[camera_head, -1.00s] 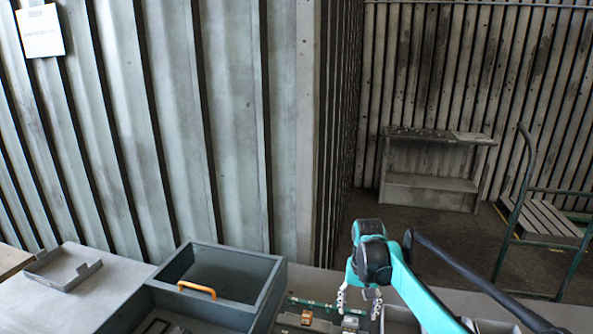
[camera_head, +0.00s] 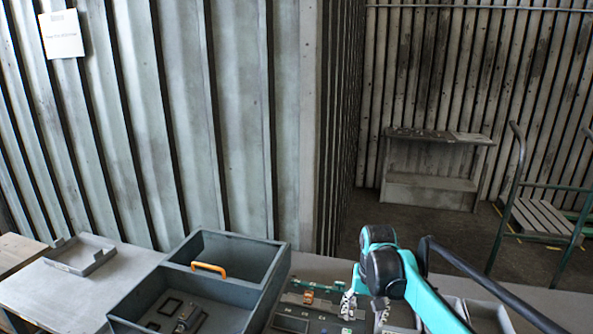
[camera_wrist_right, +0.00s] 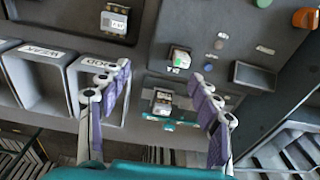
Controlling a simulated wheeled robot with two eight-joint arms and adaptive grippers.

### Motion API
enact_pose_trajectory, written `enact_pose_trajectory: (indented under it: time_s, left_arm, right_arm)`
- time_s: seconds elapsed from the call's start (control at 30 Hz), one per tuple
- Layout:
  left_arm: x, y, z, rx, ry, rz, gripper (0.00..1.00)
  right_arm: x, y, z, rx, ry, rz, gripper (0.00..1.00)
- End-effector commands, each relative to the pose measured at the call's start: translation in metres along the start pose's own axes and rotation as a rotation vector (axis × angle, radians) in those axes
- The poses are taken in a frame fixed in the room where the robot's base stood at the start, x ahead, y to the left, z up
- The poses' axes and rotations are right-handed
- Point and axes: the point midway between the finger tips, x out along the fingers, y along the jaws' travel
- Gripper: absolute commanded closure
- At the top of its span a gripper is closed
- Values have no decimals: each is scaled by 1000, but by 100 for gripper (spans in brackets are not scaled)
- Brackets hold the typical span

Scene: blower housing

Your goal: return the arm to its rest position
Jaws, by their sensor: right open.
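My right arm is teal and black and reaches over the bench from the right in the head view. Its right gripper (camera_head: 366,306) points down, fingers apart, over the board area beside the grey box. In the right wrist view the open fingers (camera_wrist_right: 160,98) have purple pads. A small grey module (camera_wrist_right: 163,103) on a teal strip shows between them, apart from the pads. I see nothing held. My left gripper is not in view.
A grey box (camera_head: 275,268) with an orange handle (camera_head: 209,269) stands left of the gripper. A shallow grey tray (camera_head: 80,264) lies farther left. The right wrist view shows bins labelled WEAK (camera_wrist_right: 42,53) and GOOD, and another module (camera_wrist_right: 115,20).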

Motion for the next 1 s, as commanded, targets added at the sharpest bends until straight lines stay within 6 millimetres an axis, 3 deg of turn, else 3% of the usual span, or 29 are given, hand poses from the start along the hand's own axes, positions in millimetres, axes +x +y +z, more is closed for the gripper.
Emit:
enact_pose_trajectory:
  time_s: [0.27, 0.47, 0.73, 0.9, 1.0]
  left_arm:
    - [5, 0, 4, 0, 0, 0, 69]
    - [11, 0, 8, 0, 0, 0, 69]
    - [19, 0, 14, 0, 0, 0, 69]
    - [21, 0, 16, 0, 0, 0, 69]
    - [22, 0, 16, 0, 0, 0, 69]
  right_arm:
    - [-19, 11, 42, -45, 96, -22, 37]
    - [-27, 26, 99, -101, 222, -44, 37]
    - [-4, 48, 183, -189, 422, -64, 37]
    - [17, 56, 214, -226, 509, -67, 37]
    - [23, 58, 221, -236, 535, -67, 37]
